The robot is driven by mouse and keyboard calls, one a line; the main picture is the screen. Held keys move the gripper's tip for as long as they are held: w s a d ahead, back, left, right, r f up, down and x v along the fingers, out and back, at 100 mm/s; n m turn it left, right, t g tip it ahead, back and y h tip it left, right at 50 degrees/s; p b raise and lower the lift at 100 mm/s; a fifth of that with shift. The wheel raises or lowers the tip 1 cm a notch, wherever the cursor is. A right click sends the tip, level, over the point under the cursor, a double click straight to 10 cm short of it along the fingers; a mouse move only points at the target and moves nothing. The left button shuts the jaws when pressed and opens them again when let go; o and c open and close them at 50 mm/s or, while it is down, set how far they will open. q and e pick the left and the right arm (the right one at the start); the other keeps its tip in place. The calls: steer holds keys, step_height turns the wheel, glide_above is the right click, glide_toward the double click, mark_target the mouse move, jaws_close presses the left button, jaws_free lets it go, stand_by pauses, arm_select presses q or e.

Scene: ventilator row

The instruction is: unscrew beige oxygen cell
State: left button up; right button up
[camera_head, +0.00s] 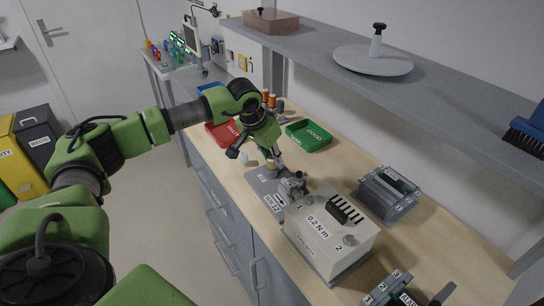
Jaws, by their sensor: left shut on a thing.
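My left arm reaches in from the left. Its gripper (271,161) points down over a grey plate (258,187) on the bench. The gripper is shut on a small beige-tan piece (272,166), which looks like the beige oxygen cell. The piece stands upright at the plate's far end, and the fingers partly hide it. I cannot tell whether its thread is engaged. A grey metal fitting (293,186) stands on the plate nearer to me. My right gripper is not in view.
A white box marked 0.2 N m (325,232) stands close in front of the plate. A red tray (222,133) and a green GOOD tray (309,136) lie behind. A grey slotted rack (388,193) is at right. A shelf (440,85) overhangs the bench.

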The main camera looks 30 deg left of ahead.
arm_select(q)
steer(key=n+y, duration=0.2)
steer(key=n, duration=0.3)
stand_by(0.4)
steer(key=n+g+y, duration=0.1)
steer(key=n, duration=0.4)
steer(key=shift+d, duration=0.15)
steer(key=shift+n+g+y, duration=0.3)
steer(key=shift+n+y, duration=0.1)
steer(key=shift+n, duration=0.3)
steer(key=n+g, duration=0.1)
steer(key=n, duration=0.2)
steer(key=shift+r+n+y, duration=0.1)
steer(key=shift+n+y, duration=0.2)
steer(key=shift+n+g+p, duration=0.3)
steer(key=shift+n+g, duration=0.2)
steer(key=shift+n, duration=0.7)
